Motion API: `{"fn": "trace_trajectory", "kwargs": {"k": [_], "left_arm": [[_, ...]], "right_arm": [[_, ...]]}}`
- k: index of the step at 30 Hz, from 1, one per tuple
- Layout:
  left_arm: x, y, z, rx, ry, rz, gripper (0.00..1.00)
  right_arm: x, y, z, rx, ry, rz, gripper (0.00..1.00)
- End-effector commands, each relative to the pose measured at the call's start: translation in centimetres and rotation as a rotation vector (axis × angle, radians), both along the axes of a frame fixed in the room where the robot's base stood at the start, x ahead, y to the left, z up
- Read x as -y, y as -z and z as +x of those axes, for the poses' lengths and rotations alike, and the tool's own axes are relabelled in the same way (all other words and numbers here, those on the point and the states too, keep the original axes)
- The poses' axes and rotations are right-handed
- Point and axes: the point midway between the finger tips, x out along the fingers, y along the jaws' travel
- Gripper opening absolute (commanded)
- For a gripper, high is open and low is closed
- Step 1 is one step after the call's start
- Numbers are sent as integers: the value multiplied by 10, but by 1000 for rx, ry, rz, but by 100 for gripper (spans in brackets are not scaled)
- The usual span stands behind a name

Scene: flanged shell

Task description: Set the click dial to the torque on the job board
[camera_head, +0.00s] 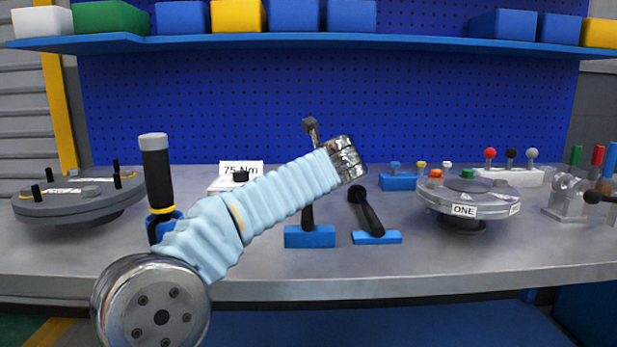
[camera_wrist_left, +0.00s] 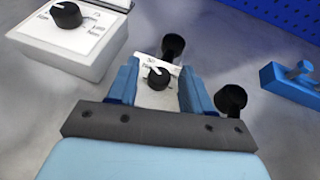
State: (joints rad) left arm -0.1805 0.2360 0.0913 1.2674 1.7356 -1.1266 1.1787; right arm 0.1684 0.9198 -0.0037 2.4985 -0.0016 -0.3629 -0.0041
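A white sign reading 75 Nm (camera_head: 240,168) stands at the back of the bench above a light box with a black knob (camera_head: 240,176). In the left wrist view, a white box (camera_wrist_left: 85,62) with a black pointer dial (camera_wrist_left: 67,14) is at upper left. My left gripper (camera_wrist_left: 160,85) is open, its blue fingers on either side of a smaller black knob (camera_wrist_left: 158,79) with a white scale plate. I see gaps beside the knob; contact cannot be told. In the head view my pale-blue left arm crosses the middle, and its fingers are not distinguishable. My right gripper is not in view.
A black-gripped tool (camera_head: 155,175) stands left. A flanged disc (camera_head: 75,203) is at far left, and a round shell marked ONE (camera_head: 465,200) at right. Front bench areas are clear.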

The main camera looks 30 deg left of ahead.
Motion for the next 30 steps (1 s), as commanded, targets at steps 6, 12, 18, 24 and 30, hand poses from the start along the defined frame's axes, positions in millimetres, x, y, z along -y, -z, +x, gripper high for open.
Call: {"fn": "trace_trajectory", "kwargs": {"k": [6,12,18,24,30], "left_arm": [[0,0,0,0,0,0,16],[0,0,0,0,1,0,0],[0,0,-1,-1,38,0,0],[-3,-2,-3,-1,141,0,0],[-5,-5,-4,-3,280,1,0]], "right_arm": [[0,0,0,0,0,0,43],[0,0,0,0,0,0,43],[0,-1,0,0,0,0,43],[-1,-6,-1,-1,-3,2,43],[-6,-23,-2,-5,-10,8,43]]}}
